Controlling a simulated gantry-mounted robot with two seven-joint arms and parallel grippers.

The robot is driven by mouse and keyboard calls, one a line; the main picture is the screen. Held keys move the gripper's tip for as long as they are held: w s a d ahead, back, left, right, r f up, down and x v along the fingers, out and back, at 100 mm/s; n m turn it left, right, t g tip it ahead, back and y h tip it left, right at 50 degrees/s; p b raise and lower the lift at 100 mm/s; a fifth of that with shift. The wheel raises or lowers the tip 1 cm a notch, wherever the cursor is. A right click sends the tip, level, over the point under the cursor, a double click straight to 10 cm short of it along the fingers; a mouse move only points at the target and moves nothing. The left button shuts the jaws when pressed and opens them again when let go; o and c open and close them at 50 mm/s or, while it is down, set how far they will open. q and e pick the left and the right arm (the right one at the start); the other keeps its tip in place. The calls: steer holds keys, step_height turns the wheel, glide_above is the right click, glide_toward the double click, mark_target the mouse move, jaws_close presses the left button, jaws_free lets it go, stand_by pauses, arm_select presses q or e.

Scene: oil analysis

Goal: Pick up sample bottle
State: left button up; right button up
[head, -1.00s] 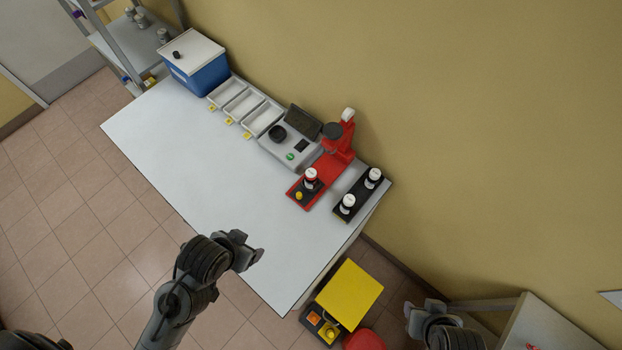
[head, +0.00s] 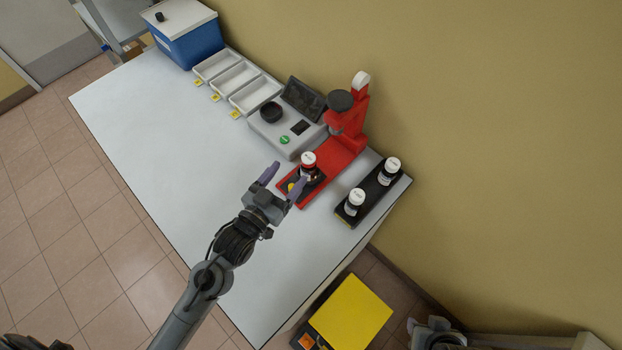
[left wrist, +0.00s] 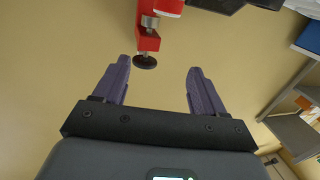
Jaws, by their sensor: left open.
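A sample bottle (head: 308,163) with a white cap and a red band stands on the base of the red device (head: 326,172). Two more white-capped bottles, a near one (head: 355,202) and a far one (head: 388,172), stand in a black rack (head: 372,199) to its right. My left gripper (head: 286,177) is open and empty; its right finger overlaps the bottle's lower part in the head view, and contact cannot be told. In the left wrist view the open fingers (left wrist: 157,72) have the device's red arm and black disc beyond them. My right gripper (head: 424,327) is cut off at the bottom edge.
A grey instrument (head: 288,134) with a screen stands left of the red device. Further left are white trays (head: 232,76) and a blue box (head: 190,45). The table's front left (head: 150,140) is clear. A yellow-topped unit (head: 350,312) stands below the table's right end.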

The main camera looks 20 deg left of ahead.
arm_select(q)
steer(key=b, duration=0.4)
glide_toward(304, 163)
steer(key=w, duration=0.4)
steer(key=w+d+b, duration=0.1)
steer(key=w, duration=0.3)
steer(key=shift+w+d+f, duration=0.1)
steer(key=shift+d+f, duration=0.05)
steer(key=shift+f, duration=0.15)
steer(key=shift+w+d, duration=0.15)
steer(key=shift+w, duration=0.45)
steer(key=shift+w+d+r+b, duration=0.1)
steer(key=shift+w+d+b, duration=0.15)
steer(key=shift+w, duration=0.8)
steer(key=shift+w+d+r+b, duration=0.1)
steer(key=shift+w+d+b, duration=0.1)
steer(key=shift+w, duration=0.85)
arm_select(e)
step_height(304, 163, down, 8)
arm_select(q)
steer(key=shift+c, duration=0.5)
arm_select(e)
steer(key=shift+a, duration=0.1)
arm_select(q)
steer(key=c, duration=1.2)
jaws_close()
